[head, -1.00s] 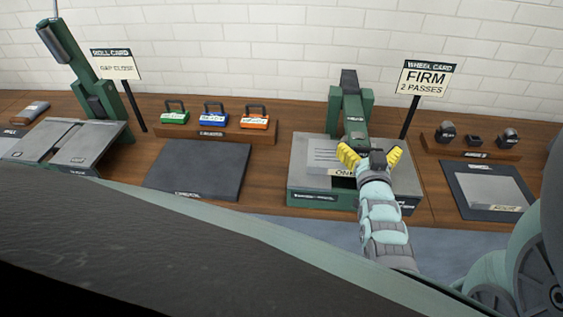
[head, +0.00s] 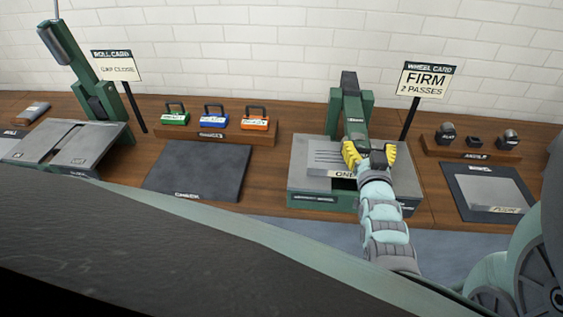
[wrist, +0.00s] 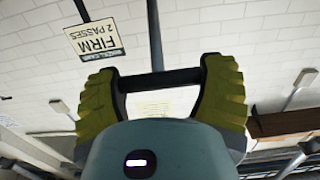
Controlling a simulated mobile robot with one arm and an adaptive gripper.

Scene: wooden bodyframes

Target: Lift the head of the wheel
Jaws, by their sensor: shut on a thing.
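The wheel is a green machine with a grey-topped base (head: 300,185) on the bench, right of centre in the head view. Its green upright and head (head: 352,120) lean toward me over the base. My gripper (head: 369,153) is at the front of the head, its yellow fingers closed in. In the wrist view, my gripper (wrist: 165,85) has a dark handle-like bar (wrist: 160,80) between its fingers. The gripper and arm hide part of the base and the head's lower end, so any gap under the head cannot be seen.
The wheel card (head: 427,80), reading FIRM, 2 PASSES, stands close behind right. A rack with dark pieces (head: 470,150) and a pad with a grey sheet (head: 490,185) lie right. A dark mat (head: 197,170), coloured handled blocks (head: 214,118) and another green machine (head: 95,90) are left.

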